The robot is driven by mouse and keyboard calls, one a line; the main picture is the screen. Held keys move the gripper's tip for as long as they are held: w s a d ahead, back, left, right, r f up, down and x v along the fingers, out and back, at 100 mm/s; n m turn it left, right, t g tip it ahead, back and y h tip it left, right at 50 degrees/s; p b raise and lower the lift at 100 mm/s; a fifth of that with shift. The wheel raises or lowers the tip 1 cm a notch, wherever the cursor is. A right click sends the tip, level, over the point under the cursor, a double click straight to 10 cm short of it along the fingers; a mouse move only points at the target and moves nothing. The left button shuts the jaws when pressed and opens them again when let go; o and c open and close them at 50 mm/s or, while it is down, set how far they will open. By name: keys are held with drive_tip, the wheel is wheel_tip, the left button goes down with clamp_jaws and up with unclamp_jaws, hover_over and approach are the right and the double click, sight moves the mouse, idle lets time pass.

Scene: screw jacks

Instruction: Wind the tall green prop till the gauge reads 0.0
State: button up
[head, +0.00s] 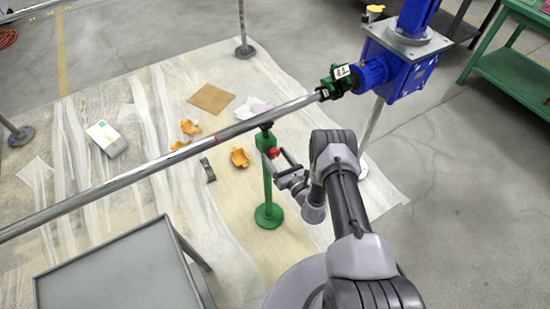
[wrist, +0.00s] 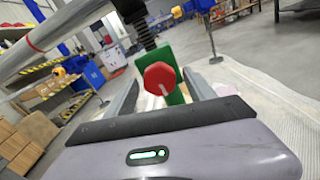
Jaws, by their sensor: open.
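The tall green prop (head: 267,183) stands upright on a round base under a long grey pipe (head: 160,163). Its dark screw and head reach up to the pipe. A red knob (head: 273,152) sits on the prop's upper part; in the wrist view the red knob (wrist: 160,78) faces me, with a white line on it. My gripper (head: 284,160) is open at the prop's right side. In the wrist view its fingers (wrist: 163,88) are to either side of the knob, and no grip shows. A small white display (head: 341,72) on the green pipe clamp may be the gauge; its figures are too small to read.
A blue gearbox (head: 395,68) holds the pipe's right end. A grey table (head: 120,270) stands at front left. Orange shells (head: 239,157), a brown board (head: 211,98) and a white box (head: 107,138) lie on the floor sheet. A green bench (head: 505,75) is at right.

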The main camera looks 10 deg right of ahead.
drive_tip(key=shift+w+a, duration=0.1)
drive_tip(key=shift+w, duration=0.2)
drive_tip(key=shift+c, duration=0.2)
drive_tip(key=c, duration=1.3)
drive_tip(key=shift+f+m+b, duration=0.1)
drive_tip(key=shift+m+b, duration=0.45)
drive_tip(key=shift+m, duration=0.05)
drive_tip(key=o, duration=1.3)
drive_tip(key=shift+o, duration=0.2)
drive_tip(key=shift+s, duration=0.15)
